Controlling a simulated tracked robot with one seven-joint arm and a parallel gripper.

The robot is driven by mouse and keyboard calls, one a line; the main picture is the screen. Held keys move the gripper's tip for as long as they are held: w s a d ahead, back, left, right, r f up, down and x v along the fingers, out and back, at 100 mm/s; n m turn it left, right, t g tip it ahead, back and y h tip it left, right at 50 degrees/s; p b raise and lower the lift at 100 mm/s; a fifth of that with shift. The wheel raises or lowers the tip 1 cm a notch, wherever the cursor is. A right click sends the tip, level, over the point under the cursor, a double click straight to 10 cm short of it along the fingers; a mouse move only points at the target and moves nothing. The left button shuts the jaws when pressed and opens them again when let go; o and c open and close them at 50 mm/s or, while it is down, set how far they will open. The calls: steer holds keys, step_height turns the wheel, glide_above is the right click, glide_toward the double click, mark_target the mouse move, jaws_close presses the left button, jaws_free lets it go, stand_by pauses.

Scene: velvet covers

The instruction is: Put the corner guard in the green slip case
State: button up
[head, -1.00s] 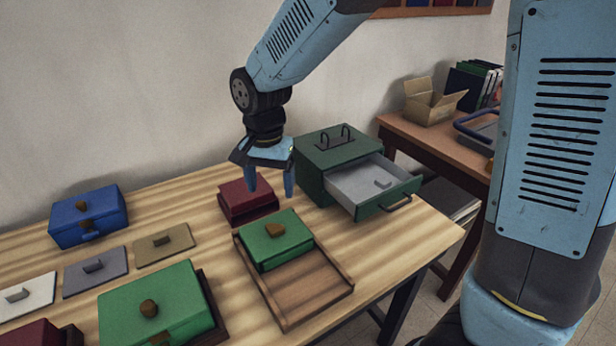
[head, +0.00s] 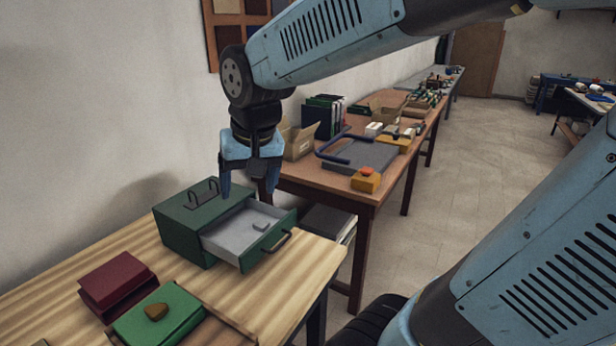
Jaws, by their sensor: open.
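My gripper (head: 246,187) is open and empty, pointing down above the green drawer box (head: 183,233). The box's drawer (head: 280,244) is pulled out, with a small grey piece (head: 261,226) lying inside. I cannot tell for sure whether that piece is the corner guard. A green case (head: 165,325) with a brown knob-like piece (head: 156,311) on top is at the bottom left, partly cut off by the frame. It may be the green slip case, but I cannot tell.
A dark red case (head: 113,278) lies left of the drawer box. Behind, a brown bench (head: 335,197) holds a cardboard box (head: 297,142), a blue-handled tray (head: 360,154) and a yellow block with an orange top (head: 366,180). Open floor (head: 460,190) lies to the right.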

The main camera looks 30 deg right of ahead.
steer(key=s+d+r+n+t, duration=0.1)
steer(key=s+d+r+t, duration=0.1)
steer(key=s+d, duration=0.5)
steer(key=shift+s+d+r+h, duration=0.2)
steer(key=shift+d+h, duration=0.2)
steer(key=shift+d, duration=0.3)
stand_by(0.4)
steer(key=shift+c, duration=0.3)
